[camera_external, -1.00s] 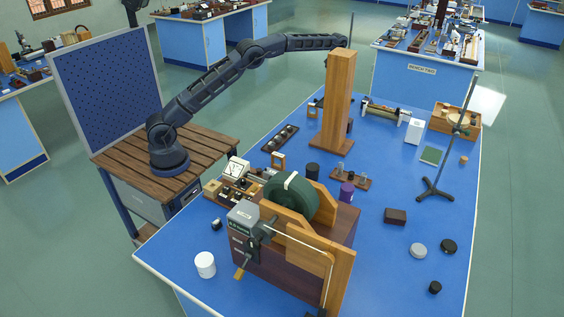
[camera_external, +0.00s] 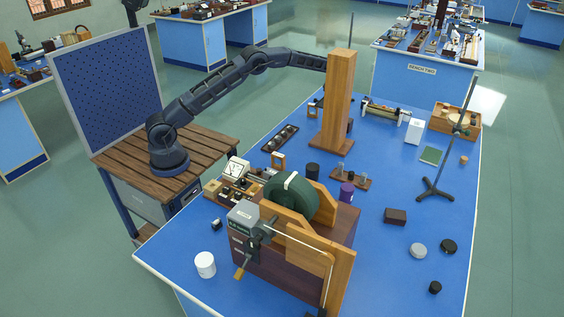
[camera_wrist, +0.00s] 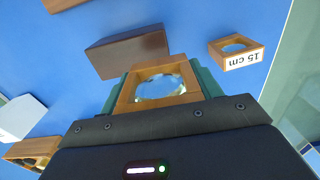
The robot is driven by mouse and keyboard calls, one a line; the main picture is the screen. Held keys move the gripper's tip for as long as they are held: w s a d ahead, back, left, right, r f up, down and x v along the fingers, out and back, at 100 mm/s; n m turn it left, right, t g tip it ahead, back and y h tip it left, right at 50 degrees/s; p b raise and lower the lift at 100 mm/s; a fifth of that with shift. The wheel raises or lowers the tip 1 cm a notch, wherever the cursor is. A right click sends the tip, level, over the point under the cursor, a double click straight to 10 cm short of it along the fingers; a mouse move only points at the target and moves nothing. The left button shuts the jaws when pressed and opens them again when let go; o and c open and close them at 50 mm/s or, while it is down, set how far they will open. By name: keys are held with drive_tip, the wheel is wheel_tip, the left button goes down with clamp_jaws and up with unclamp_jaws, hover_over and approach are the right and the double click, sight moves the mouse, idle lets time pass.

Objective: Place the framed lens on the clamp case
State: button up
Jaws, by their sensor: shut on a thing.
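My gripper (camera_wrist: 158,78) is shut on a framed lens (camera_wrist: 126,95), a clear disc in a square wooden frame, seen between the fingers in the wrist view. Just past the held lens lies a dark brown block (camera_wrist: 125,52), likely the clamp case; part of it is hidden by the lens frame. I cannot tell the height gap between them. In the external view, the tall wooden post hides my gripper and the lens. A dark block (camera_external: 350,125) shows beside the post there, probably the same case.
A wooden frame marked "15 cm" (camera_wrist: 237,50) stands right of the case in the wrist view. A white box (camera_wrist: 20,117) is at left. The tall wooden post (camera_external: 337,100) stands close to my arm. Blue bench top surrounds the case.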

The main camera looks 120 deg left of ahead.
drive_tip(key=shift+f, duration=2.8)
drive_tip(key=shift+f, duration=0.1)
drive_tip(key=o, duration=1)
wheel_tip(320, 180, up, 11)
drive_tip(key=shift+r, duration=0.6)
